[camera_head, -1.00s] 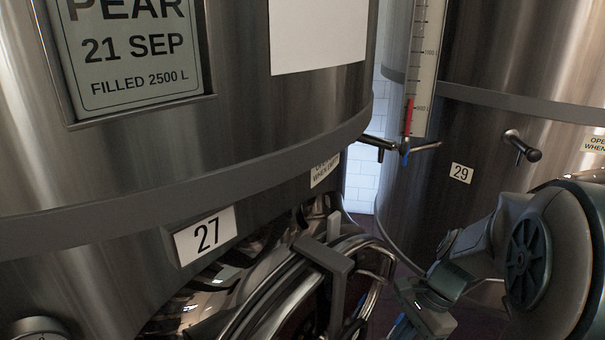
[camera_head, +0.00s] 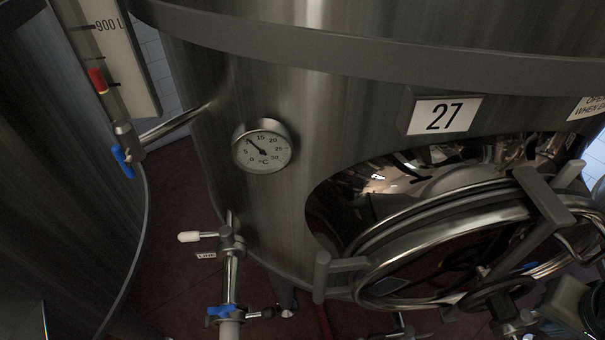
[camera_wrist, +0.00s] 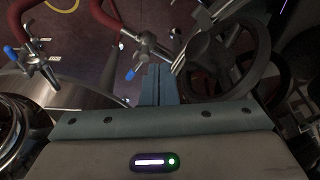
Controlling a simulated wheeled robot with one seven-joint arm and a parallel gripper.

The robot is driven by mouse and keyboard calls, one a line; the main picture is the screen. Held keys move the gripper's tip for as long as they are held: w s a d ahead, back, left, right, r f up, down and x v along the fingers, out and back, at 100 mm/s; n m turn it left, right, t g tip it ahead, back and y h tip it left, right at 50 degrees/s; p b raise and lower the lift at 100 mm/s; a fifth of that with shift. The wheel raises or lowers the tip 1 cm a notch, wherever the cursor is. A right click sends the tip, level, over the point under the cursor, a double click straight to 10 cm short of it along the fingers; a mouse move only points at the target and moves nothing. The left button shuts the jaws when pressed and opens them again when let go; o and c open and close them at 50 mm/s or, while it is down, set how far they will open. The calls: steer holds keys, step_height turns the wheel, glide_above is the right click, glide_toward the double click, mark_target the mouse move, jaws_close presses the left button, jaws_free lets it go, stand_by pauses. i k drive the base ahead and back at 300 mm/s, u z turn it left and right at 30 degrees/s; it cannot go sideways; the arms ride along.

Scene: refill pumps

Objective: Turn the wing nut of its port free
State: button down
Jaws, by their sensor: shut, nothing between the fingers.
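I cannot pick out a wing nut for certain in either view. Tank 27 (camera_head: 310,60) carries a round door (camera_head: 375,275) at the lower right of the head view. A dark handwheel (camera_head: 497,293) stands in front of this door. My gripper (camera_wrist: 158,72) shows in the wrist view with its two fingers together and nothing between them. A dark spoked handwheel (camera_wrist: 262,55) lies just right of the fingertips there. Blue-handled valves (camera_wrist: 131,73) appear beyond and left of the fingers. Whether the fingers touch anything is unclear.
A dial thermometer (camera_head: 263,146) sits on the tank, above a pipe valve (camera_head: 231,243) with a white grip and a blue lever. Another tank (camera_head: 60,170) with a level gauge (camera_head: 112,60) stands at left. Red floor (camera_head: 170,270) shows between the tanks.

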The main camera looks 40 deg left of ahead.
mark_target(223, 311)
steer(key=u, duration=0.05)
steer(key=k, duration=0.5)
steer(key=u, duration=3.3)
steer(key=k, duration=0.8)
steer(key=z, duration=0.75)
steer(key=i, duration=1)
steer(key=u, duration=0.05)
steer(key=k, duration=0.45)
